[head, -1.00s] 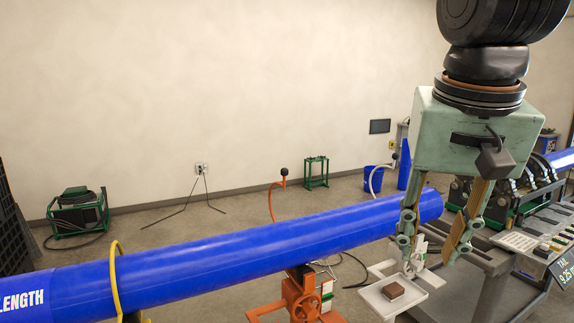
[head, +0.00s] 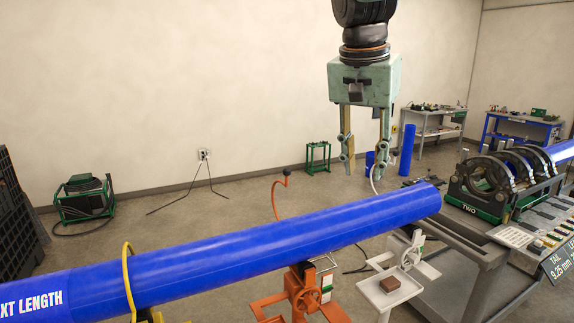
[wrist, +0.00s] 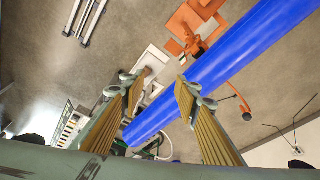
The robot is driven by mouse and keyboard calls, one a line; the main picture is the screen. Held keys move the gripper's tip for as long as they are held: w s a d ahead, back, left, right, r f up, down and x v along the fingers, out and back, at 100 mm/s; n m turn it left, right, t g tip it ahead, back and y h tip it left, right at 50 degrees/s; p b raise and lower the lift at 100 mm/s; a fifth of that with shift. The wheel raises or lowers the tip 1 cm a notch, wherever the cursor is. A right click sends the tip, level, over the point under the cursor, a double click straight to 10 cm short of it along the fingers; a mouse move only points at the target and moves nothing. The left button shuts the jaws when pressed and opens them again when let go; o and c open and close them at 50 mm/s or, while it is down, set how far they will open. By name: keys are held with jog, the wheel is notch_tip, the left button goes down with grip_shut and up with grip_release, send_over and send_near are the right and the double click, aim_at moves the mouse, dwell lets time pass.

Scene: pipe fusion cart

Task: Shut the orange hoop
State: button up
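The orange hoop (head: 274,198) stands swung open behind the long blue pipe (head: 230,250), with a black knob at its upper end. Its lower part is hidden by the pipe. It also shows in the wrist view (wrist: 238,93), on the far side of the pipe from its orange stand (wrist: 190,28). That stand (head: 304,290) carries the pipe and has a handwheel. My gripper (head: 363,168) is open and empty, raised above the pipe, to the right of the hoop in the head view. In the wrist view its fingers (wrist: 158,85) are spread apart, touching nothing.
A yellow hoop (head: 127,275) arches over the pipe at left. A white stand (head: 408,262) with a tray and brown block is at right, its white hoop (head: 373,180) open behind the pipe. The fusion machine (head: 490,190) is farther right. Floor behind the pipe is mostly clear.

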jog(key=w+a+r+m+h+p, duration=0.15)
jog(key=w+a+p, duration=0.3)
jog(key=w, duration=0.45)
jog(key=w+a+r+m+y+p, duration=0.1)
jog(key=w+a+m+p, duration=0.15)
jog(key=w+a, duration=0.5)
jog(key=m+h+p, duration=0.2)
jog(key=p, duration=0.6)
send_near(286, 168)
notch_tip(286, 168, up, 3)
jog(key=s, duration=0.1)
jog(key=shift+s+a+r+y, duration=0.1)
jog(key=shift+a+y, duration=0.1)
jog(key=shift+y, duration=0.05)
jog(key=shift+f, duration=0.2)
jog(key=shift+p+x, duration=0.85)
jog(key=shift+x, duration=5.9)
jog(key=shift+d+r, duration=0.1)
jog(key=shift+c, duration=0.2)
grip_shut()
